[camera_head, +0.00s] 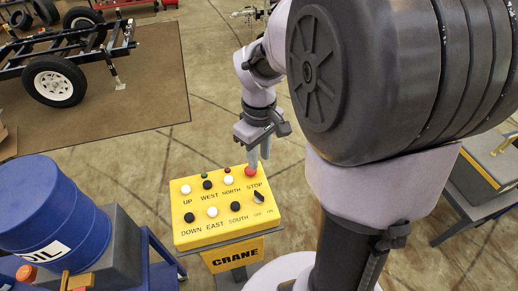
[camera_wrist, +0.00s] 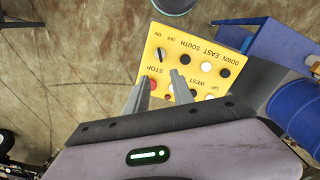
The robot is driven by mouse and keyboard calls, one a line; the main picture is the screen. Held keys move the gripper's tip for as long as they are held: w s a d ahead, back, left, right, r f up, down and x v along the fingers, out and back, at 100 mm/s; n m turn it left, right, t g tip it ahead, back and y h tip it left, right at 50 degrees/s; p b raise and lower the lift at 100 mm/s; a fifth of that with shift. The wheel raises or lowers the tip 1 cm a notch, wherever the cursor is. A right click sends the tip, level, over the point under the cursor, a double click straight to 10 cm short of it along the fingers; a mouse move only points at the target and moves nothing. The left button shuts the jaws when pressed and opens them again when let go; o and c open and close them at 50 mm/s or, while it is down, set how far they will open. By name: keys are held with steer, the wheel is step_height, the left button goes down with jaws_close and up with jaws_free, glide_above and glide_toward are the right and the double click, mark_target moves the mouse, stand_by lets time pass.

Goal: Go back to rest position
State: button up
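My gripper (camera_head: 259,158) points down over the back right corner of the yellow crane control panel (camera_head: 222,232). In the wrist view my gripper (camera_wrist: 160,79) shows two grey fingers apart with nothing between them, so it is open. The red STOP button (camera_head: 251,172) is right by the fingertips. In the wrist view the STOP button (camera_wrist: 153,84) is partly covered by one finger. I cannot tell whether a fingertip touches it. The panel's other buttons are black and white, with a black switch (camera_head: 259,196) at the right.
A trailer frame with a wheel (camera_head: 54,82) is on a brown mat at the back left. Bare floor lies behind the panel.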

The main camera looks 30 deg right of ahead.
steer(key=shift+r, duration=0.1)
stand_by(0.3)
steer(key=s+a+f+m+t+y+b, duration=0.1)
steer(key=s+a+f+m+t+b, duration=0.2)
steer(key=s+a+b, duration=0.2)
steer(key=s+a+f+m+t+y+b, duration=0.1)
steer(key=s+a+f+m+b, duration=0.3)
steer(key=a+b, duration=0.5)
steer(key=s+t+b, duration=0.1)
steer(key=s+b, duration=0.1)
steer(key=shift+s+a+f+t+b, duration=0.15)
steer(key=shift+s+a+t+b, duration=0.1)
steer(key=shift+a+t+b, duration=0.15)
steer(key=shift+d, duration=0.1)
